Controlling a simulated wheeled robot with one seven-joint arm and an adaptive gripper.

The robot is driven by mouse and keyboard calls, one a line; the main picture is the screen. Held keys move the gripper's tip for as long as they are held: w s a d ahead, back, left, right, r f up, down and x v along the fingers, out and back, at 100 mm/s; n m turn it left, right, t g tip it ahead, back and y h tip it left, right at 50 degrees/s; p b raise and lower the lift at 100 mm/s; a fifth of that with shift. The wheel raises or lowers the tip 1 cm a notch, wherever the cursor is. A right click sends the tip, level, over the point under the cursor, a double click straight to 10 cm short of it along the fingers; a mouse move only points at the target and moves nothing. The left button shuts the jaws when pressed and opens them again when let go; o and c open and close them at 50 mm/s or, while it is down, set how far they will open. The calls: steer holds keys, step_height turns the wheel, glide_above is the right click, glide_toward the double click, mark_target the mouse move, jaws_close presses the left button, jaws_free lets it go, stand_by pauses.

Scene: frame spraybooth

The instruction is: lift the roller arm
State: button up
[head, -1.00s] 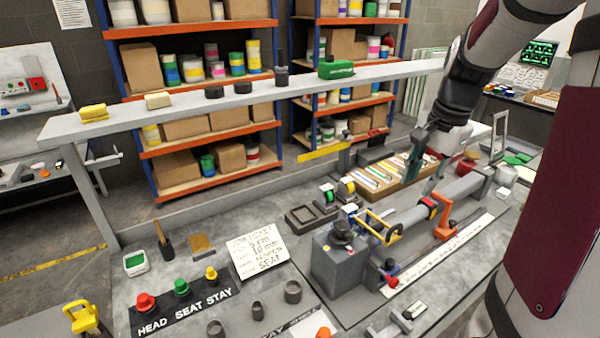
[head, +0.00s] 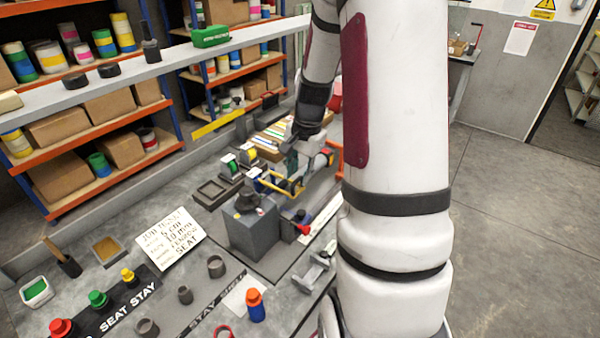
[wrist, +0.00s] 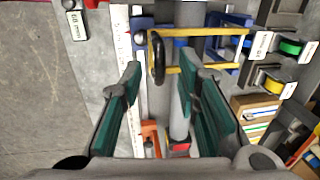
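What looks like the roller arm is a yellow frame (head: 276,184) with a dark roller, on the jig along the grey tube. In the wrist view the yellow frame (wrist: 205,70) crosses the tube (wrist: 180,100). Its black roller (wrist: 157,58) lies just ahead of the gap between my fingertips. My gripper (wrist: 160,80) is open, its teal fingers apart with nothing held between them. In the head view my gripper (head: 293,160) is above the tube, close to the frame, and partly hidden by my arm. I cannot tell whether a finger touches the frame.
A grey block (head: 252,228) stands at the near end of the tube. An orange bracket (wrist: 151,136) sits beside the tube. Green and yellow spools (wrist: 291,48) and a wooden tray (wrist: 255,112) lie to the right. A long shelf (head: 110,82) runs above the bench's back. Floor at the right is clear.

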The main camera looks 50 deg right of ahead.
steer(key=shift+f, duration=0.25)
jaws_close()
